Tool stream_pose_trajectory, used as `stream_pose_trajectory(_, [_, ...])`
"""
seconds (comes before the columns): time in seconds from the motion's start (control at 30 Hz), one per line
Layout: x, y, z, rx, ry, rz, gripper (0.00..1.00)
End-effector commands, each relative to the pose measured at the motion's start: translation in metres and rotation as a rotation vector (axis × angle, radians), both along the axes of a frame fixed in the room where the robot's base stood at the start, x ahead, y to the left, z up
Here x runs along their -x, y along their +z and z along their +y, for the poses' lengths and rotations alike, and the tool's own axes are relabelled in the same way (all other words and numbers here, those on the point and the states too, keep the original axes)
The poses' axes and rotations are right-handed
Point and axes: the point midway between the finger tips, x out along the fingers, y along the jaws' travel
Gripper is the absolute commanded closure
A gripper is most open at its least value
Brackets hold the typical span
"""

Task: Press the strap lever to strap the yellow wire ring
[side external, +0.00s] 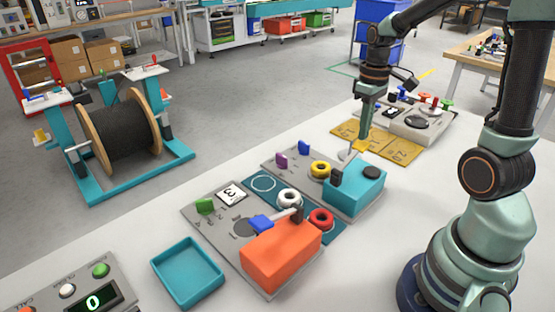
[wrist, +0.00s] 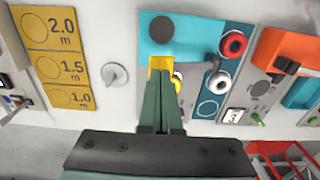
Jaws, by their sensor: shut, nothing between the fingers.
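The teal strapping station (side external: 362,195) stands in mid-table, with a black knob (side external: 371,172) on top. Its strap lever has a dark pivot block (side external: 336,177) and a yellow handle (side external: 360,146); the handle also shows in the wrist view (wrist: 160,61). The yellow wire ring (side external: 319,169) lies on the grey plate beside the block; in the wrist view my fingers partly hide it (wrist: 178,79). My gripper (side external: 363,138) is shut and empty, pointing down at the yellow handle. Its fingertips (wrist: 162,72) overlap the handle's edge; I cannot tell whether they touch.
An orange station (side external: 282,255) with a blue lever handle, and white (side external: 289,198) and red (side external: 321,218) rings, stand nearby. Yellow length boards (wrist: 60,55) and a round grey dial (wrist: 114,75) lie to the other side. A teal tray (side external: 187,272) is empty.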

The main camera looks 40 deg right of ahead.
Motion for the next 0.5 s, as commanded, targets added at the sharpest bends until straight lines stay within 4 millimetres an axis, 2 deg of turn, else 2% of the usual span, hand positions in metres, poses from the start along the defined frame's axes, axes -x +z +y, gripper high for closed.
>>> stream_pose_trajectory(0.17, [0.000, -0.002, 0.000, 0.000, 0.000, 0.001, 1.00])
stream_pose_trajectory(0.5, [0.001, -0.030, 0.000, -0.002, 0.000, 0.004, 1.00])
